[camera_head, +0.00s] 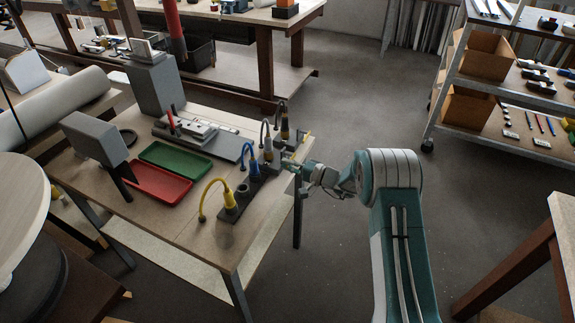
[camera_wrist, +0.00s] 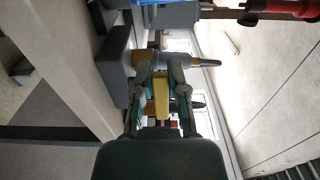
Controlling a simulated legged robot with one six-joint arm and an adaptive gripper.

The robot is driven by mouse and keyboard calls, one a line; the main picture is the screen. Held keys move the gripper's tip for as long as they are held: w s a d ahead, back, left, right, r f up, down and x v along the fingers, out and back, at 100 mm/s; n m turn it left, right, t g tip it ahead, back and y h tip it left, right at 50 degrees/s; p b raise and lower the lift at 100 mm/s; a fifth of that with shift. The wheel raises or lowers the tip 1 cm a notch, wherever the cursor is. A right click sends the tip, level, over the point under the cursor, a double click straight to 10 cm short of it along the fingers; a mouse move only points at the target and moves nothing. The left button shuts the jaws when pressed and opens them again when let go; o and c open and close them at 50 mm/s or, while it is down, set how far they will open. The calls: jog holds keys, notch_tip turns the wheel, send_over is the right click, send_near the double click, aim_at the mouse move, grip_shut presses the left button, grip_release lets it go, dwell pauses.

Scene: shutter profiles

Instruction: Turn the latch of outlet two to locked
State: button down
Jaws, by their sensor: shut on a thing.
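A row of dark outlet blocks runs along the table's right edge in the head view, with a yellow plug (camera_head: 229,192), a blue plug (camera_head: 253,165), a grey plug (camera_head: 268,151) and a dark plug (camera_head: 285,129). No outlet numbers are readable. My gripper (camera_head: 288,164) reaches in from the right beside the grey plug. In the wrist view, my gripper (camera_wrist: 160,85) is shut on a small yellow latch (camera_wrist: 161,98), next to a grey plug (camera_wrist: 185,63) with a yellow band and a dark outlet block (camera_wrist: 117,65). The fingers hide part of the latch.
A green tray (camera_head: 175,160), a red tray (camera_head: 157,183) and a grey device (camera_head: 203,135) lie on the table (camera_head: 190,228) left of the outlets. Cable loops arch above the plugs. Open floor lies right of the table. A shelf rack (camera_head: 500,135) stands at right.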

jog(key=shift+s+f, duration=0.2)
jog(key=shift+f, duration=0.1)
jog(key=c, duration=0.6)
grip_release()
jog(key=shift+c, duration=0.2)
jog(key=shift+r, duration=0.1)
jog(key=v, duration=1.2)
jog(key=shift+w+a, duration=0.1)
